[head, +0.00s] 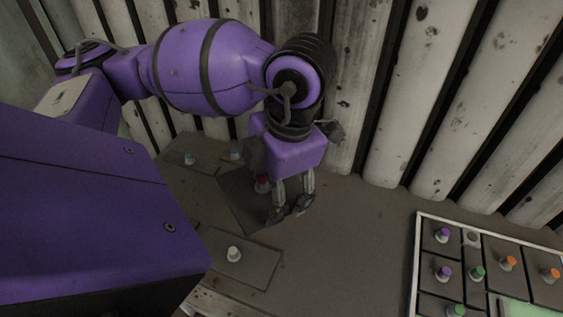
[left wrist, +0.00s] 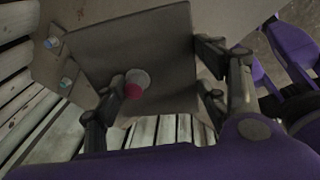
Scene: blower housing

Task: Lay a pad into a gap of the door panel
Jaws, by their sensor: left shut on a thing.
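A dark flat pad (head: 236,196) with a red knob (head: 262,184) is in my left gripper (head: 291,211), tilted above the table. In the left wrist view the pad (left wrist: 160,45) shows its face, with the pinkish-red knob (left wrist: 133,88) between the finger pairs. The gripper is shut on the pad; exactly where the fingertips bear is hard to tell. The door panel, with a pale rim (head: 414,265), lies at the right. It holds several pads with purple, green and orange knobs. A pale green patch (head: 520,307) shows at its lower right. My right gripper is out of view.
A pad with a white knob (head: 233,254) lies on the table (head: 340,245) in front of the gripper. Pads with teal (head: 188,158) and bluish (head: 235,154) knobs lie farther back. A ribbed wall (head: 470,110) stands behind. The table between gripper and panel is clear.

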